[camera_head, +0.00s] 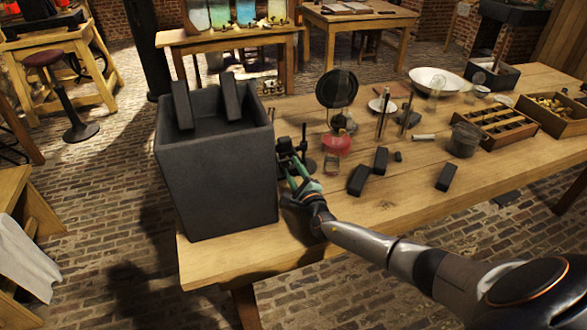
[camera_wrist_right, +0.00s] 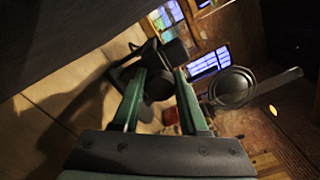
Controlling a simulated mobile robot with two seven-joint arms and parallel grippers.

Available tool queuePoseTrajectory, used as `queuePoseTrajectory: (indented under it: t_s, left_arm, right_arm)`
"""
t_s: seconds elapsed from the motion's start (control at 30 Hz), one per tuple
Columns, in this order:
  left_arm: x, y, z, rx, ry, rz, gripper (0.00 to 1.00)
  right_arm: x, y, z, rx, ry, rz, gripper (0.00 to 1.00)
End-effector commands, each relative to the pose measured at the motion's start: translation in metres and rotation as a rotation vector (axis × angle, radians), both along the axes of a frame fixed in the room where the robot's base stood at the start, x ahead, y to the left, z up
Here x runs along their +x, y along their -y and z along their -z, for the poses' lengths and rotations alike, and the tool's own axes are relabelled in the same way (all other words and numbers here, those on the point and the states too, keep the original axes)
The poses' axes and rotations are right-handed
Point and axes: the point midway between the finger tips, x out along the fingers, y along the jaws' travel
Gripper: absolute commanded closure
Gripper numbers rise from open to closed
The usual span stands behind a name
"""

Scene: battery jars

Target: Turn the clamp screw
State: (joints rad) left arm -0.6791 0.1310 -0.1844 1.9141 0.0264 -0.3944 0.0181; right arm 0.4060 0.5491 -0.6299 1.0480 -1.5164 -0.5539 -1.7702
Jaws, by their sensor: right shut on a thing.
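A dark clamp (camera_head: 285,146) stands on the wooden workbench, close against the right side of the big dark grey jar (camera_head: 215,165). My right gripper (camera_head: 292,166) reaches in from the right and is at the clamp. In the right wrist view, the two green fingers (camera_wrist_right: 160,80) close around a dark rounded part, the clamp screw (camera_wrist_right: 158,88). The fingers hide part of it, and its turn angle cannot be told. Two dark plates (camera_head: 182,105) stick up out of the jar. My left gripper is in neither view.
The workbench (camera_head: 400,230) holds several dark blocks (camera_head: 357,180), a red-based lamp (camera_head: 336,145), a round dark disc on a stand (camera_head: 337,90), a glass beaker (camera_head: 464,140) and a compartment tray (camera_head: 495,125).

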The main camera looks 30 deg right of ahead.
Motion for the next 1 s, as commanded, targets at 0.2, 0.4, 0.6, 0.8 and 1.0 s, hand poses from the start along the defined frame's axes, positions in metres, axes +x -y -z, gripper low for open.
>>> queuePoseTrajectory:
  t_s: [0.2,0.4,0.6,0.8,1.0]
  left_arm:
    - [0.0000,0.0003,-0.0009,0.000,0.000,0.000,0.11]
    - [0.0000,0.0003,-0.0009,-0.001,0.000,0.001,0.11]
    - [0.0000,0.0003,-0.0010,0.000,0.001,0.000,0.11]
    - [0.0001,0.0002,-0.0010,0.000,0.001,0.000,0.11]
    - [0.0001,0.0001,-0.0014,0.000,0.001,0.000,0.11]
  right_arm:
    - [-0.0002,0.0002,0.0005,-0.013,-0.004,0.001,1.00]
    - [-0.0001,0.0001,0.0006,-0.013,-0.004,0.001,1.00]
    - [-0.0001,0.0001,0.0005,-0.013,-0.004,0.001,0.44]
    - [-0.0001,0.0001,0.0003,-0.013,-0.004,0.001,0.27]
    - [-0.0007,-0.0001,0.0001,-0.013,-0.003,0.000,0.27]
